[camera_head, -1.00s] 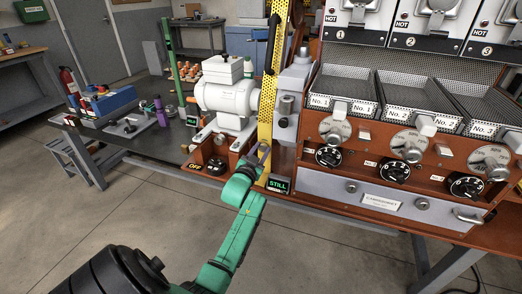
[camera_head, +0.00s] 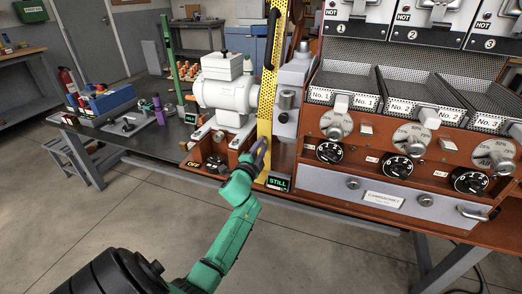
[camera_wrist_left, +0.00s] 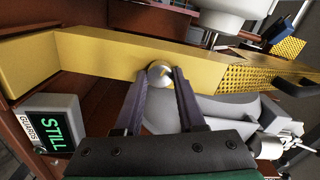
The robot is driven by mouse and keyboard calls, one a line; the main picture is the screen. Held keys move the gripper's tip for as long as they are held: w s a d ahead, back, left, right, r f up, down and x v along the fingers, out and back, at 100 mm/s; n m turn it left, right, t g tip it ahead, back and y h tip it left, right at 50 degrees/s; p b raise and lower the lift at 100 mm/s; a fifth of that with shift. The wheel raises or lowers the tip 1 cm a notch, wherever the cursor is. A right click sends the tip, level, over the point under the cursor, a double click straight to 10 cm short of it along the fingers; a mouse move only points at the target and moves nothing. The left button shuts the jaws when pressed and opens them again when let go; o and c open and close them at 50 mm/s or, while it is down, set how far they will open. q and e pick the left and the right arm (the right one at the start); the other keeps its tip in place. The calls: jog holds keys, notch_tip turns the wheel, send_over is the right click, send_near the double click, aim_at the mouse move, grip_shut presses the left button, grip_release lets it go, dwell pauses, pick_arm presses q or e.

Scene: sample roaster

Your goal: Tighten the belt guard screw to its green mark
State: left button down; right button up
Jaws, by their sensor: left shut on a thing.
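The yellow belt guard (camera_head: 266,115) stands upright at the left side of the roaster. The guard screw (camera_wrist_left: 160,73) is a round, shiny metal head on the guard's solid lower part in the left wrist view. My left gripper (camera_wrist_left: 162,78) has its two dark purple fingers on either side of the screw head, shut on it. In the head view the left gripper (camera_head: 259,154) is at the guard's lower end and hides the screw. I cannot make out the green mark. My right gripper is not in view.
A guard display (camera_head: 278,183) reads STILL in green and also shows in the left wrist view (camera_wrist_left: 50,127). A white motor (camera_head: 229,97) stands left of the guard. Dials and mesh trays (camera_head: 342,84) fill the right. Open floor lies in front.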

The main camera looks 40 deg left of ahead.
pick_arm(q)
jog(key=m, duration=0.2)
jog(key=m+b, duration=0.1)
jog(key=shift+f+m, duration=0.2)
jog(key=shift+m, duration=0.2)
jog(key=m+b, duration=0.1)
jog(key=m, duration=0.2)
jog(key=shift+m, duration=0.3)
jog(key=m, duration=0.3)
jog(key=shift+m, duration=0.3)
jog(key=shift+m+b, duration=0.3)
jog(key=shift+m, duration=1.3)
jog(key=c, duration=0.5)
grip_release()
jog(key=shift+s, duration=0.1)
